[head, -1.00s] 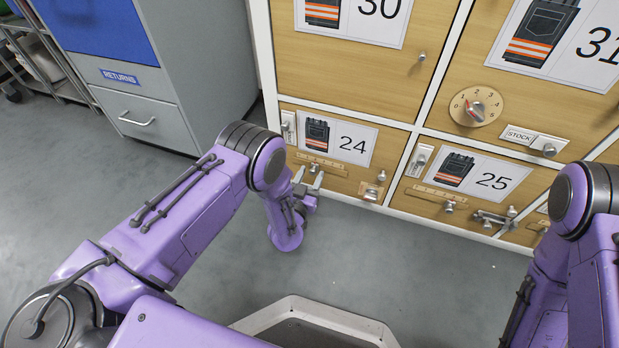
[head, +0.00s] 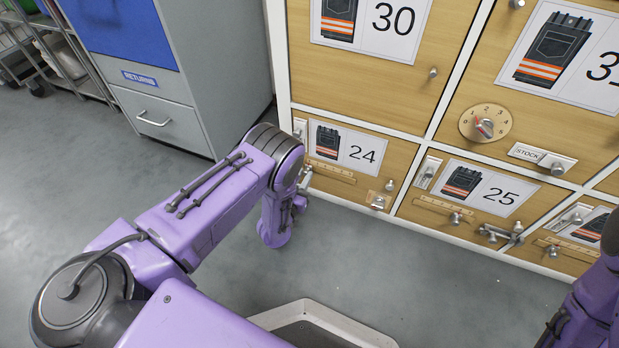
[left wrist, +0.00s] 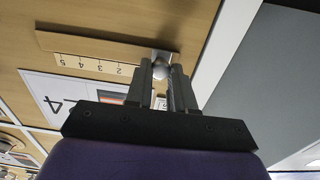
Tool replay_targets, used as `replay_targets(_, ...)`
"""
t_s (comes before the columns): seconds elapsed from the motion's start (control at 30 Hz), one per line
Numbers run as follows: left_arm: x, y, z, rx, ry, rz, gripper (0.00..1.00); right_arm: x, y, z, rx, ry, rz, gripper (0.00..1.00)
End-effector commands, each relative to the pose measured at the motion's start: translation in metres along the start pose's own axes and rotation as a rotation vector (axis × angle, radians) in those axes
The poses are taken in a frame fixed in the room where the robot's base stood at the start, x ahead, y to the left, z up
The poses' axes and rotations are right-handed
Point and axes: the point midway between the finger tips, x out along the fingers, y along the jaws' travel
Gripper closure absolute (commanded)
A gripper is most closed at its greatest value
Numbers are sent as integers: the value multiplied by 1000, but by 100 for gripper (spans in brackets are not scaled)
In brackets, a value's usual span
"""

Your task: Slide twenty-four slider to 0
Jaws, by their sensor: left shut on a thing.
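The twenty-four slider is a wooden strip with a number scale (head: 333,173) under the 24 label (head: 346,149) on a low wooden door. My left gripper (head: 303,181) is at the strip's left end in the head view. In the left wrist view, the scale (left wrist: 95,66) appears upside down, with 5 at the left and low numbers toward the right. My left gripper (left wrist: 164,76) is shut on the round metal slider knob (left wrist: 161,60), by the low-number end. The fingers hide the 0 mark. My right gripper is out of view.
Door 24 also has a small knob (head: 390,185) and a latch plate (head: 379,200). Door 25 (head: 484,190) to the right has its own slider and bolt. A dial (head: 486,123) sits above it. The grey returns cabinet (head: 155,115) stands left.

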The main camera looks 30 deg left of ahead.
Motion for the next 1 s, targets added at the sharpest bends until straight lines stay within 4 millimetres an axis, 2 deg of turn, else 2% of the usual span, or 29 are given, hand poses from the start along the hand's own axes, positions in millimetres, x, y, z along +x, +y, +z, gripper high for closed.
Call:
replay_targets(0.1,-1,-6,0,6,1,-14,100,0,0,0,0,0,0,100)
replay_targets(0.13,-1,-6,0,6,1,-15,71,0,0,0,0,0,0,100)
replay_targets(0.2,-1,-6,0,6,1,-13,51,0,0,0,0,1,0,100)
replay_targets(0.47,1,-1,0,4,1,-5,51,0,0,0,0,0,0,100)
replay_targets(0.57,-6,0,-2,5,-2,-3,51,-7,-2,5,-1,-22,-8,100)
replay_targets(0.67,-24,0,-4,5,-4,-2,51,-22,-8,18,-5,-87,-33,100)
replay_targets(0.8,-60,0,-5,5,-5,-2,51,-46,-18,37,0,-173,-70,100)
replay_targets(1.0,-97,-2,-2,6,-3,-6,51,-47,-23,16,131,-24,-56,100)
